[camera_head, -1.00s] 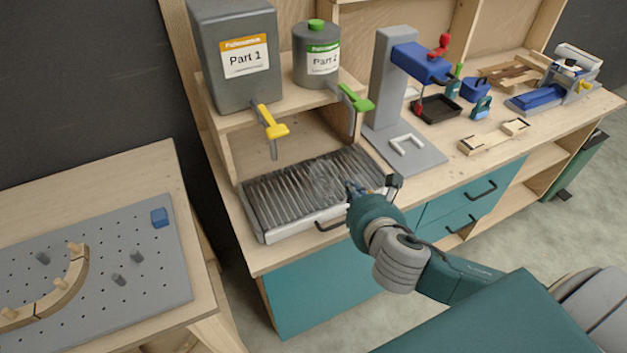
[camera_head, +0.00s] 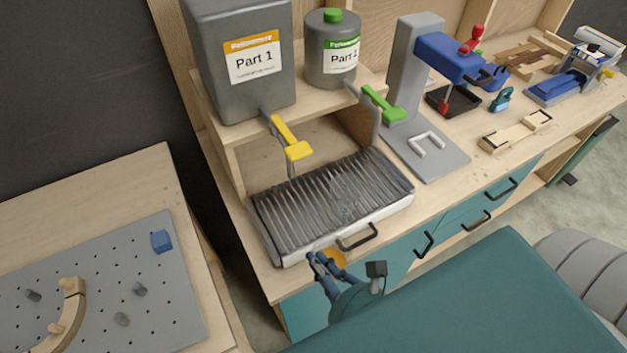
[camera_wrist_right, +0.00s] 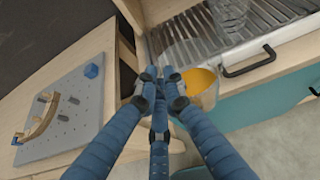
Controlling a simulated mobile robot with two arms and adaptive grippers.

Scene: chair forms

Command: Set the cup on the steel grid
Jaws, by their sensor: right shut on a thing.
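The cup (camera_wrist_right: 203,92), pale with orange-yellow inside, is held in my right gripper (camera_wrist_right: 165,80). In the head view the cup (camera_head: 334,260) shows as a small orange patch, mostly hidden behind the fingers of my right gripper (camera_head: 322,266). They are in front of the steel grid's front edge, beside its black handle. The steel grid (camera_head: 290,205) is a ribbed metal tray on the bench; it also shows in the wrist view (camera_wrist_right: 180,40). A clear, glass-like vessel (camera_wrist_right: 230,14) stands on it. My left gripper is out of view.
Two grey containers, Part 1 (camera_head: 245,85) and Part 2 (camera_head: 325,65), stand on a shelf above the grid, with yellow (camera_head: 292,140) and green (camera_head: 383,104) taps hanging over it. A grey-blue press (camera_head: 405,75) stands right. A pegboard (camera_head: 185,290) lies left.

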